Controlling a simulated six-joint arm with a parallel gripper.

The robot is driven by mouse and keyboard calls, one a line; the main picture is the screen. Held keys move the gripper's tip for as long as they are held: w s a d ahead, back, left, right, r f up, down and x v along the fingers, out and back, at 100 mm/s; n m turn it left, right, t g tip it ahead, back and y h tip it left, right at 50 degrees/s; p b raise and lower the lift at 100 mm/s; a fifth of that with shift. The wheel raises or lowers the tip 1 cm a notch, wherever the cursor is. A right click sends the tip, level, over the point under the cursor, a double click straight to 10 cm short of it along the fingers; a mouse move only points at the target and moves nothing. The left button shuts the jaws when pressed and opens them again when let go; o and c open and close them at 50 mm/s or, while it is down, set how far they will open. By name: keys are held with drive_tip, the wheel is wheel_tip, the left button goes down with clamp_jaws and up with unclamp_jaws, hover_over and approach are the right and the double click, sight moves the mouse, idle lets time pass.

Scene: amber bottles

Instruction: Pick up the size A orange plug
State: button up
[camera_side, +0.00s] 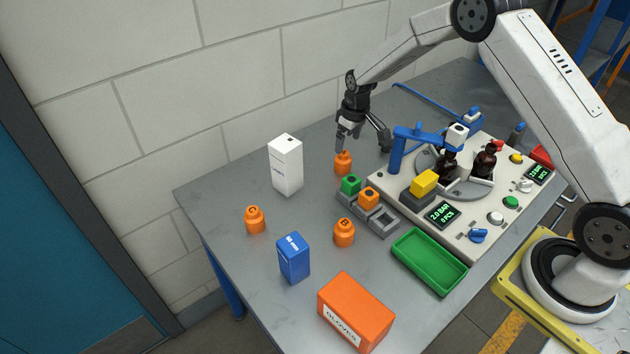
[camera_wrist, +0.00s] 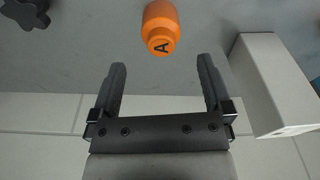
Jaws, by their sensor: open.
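An orange plug marked A (camera_wrist: 161,30) stands on the table ahead of my fingertips in the wrist view. In the side view, this orange plug (camera_side: 343,163) is just below my gripper (camera_side: 362,146). My gripper, also in the wrist view (camera_wrist: 162,72), is open with nothing between its fingers. Two other orange plugs stand on the table, one at the left (camera_side: 255,219) and one nearer the front (camera_side: 344,232). I cannot read any letters on these two.
A white box (camera_side: 286,166) stands left of the plug, also at right in the wrist view (camera_wrist: 275,85). A grey holder (camera_side: 383,222) carries green and orange blocks. A blue box (camera_side: 293,257), orange gloves box (camera_side: 356,312), green tray (camera_side: 430,262) and bottle machine (camera_side: 468,240) occupy the table.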

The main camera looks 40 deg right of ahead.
sight(345, 153)
drive_tip(key=shift+f, duration=0.1)
drive_tip(key=shift+w+f, duration=0.15)
drive_tip(key=shift+f, duration=1.05)
drive_tip(key=shift+w+a+f, duration=0.1)
drive_tip(key=shift+w+f, duration=0.1)
drive_tip(key=shift+f, duration=1.1)
drive_tip(key=shift+w+a+f, duration=0.1)
drive_tip(key=shift+w+f, duration=0.1)
drive_tip(key=shift+f, duration=1.05)
drive_tip(key=c, duration=1.3)
